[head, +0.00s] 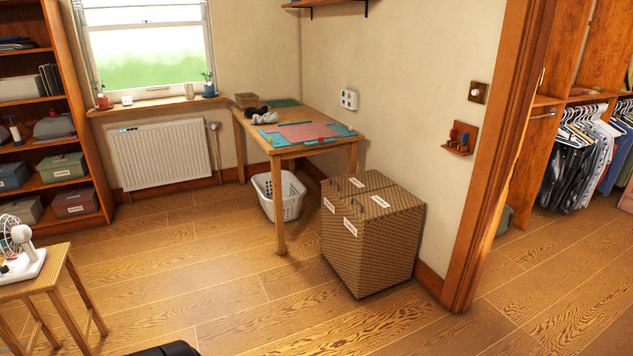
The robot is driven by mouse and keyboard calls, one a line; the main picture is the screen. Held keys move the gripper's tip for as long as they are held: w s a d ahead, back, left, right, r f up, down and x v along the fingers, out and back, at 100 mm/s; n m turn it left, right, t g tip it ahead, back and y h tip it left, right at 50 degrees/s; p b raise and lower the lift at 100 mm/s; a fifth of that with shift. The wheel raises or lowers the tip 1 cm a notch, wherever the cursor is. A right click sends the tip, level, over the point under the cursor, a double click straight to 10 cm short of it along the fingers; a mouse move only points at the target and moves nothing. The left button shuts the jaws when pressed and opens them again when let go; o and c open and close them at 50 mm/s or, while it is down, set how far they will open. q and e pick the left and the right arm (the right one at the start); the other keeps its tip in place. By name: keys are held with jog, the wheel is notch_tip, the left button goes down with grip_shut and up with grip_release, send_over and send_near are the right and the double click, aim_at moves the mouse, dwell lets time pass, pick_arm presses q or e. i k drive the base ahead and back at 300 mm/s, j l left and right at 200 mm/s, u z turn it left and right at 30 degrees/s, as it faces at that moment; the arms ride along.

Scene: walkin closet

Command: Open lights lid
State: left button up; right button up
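A woven brown hamper (395,248) stands on the floor between the wooden table and the door frame. Its top is shut, and a seam seems to split it into two lids. The nearer lid (400,200) carries a white label, and the farther lid (370,179) lies beyond it. More white labels and small dark handles show on the left side and its upper edge. The label print is too small to read, so I cannot tell which lid is for lights. Neither of my grippers is in view.
A wooden table (318,109) with coloured cloth stands behind the hamper, with a white laundry basket (291,200) under it. A stool (38,288) with a white fan is at left. A door frame (487,190) rises at right. The floor in front is clear.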

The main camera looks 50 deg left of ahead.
aim_at(343, 187)
jog(key=u, duration=1.4)
jog(key=i+j+z, duration=0.1)
jog(key=i, duration=0.4)
jog(key=i+j, duration=0.35)
jog(key=i+j+z, duration=0.15)
jog(key=i, duration=0.45)
jog(key=i+j+z, duration=0.1)
jog(key=i+j, duration=0.3)
jog(key=i, duration=0.05)
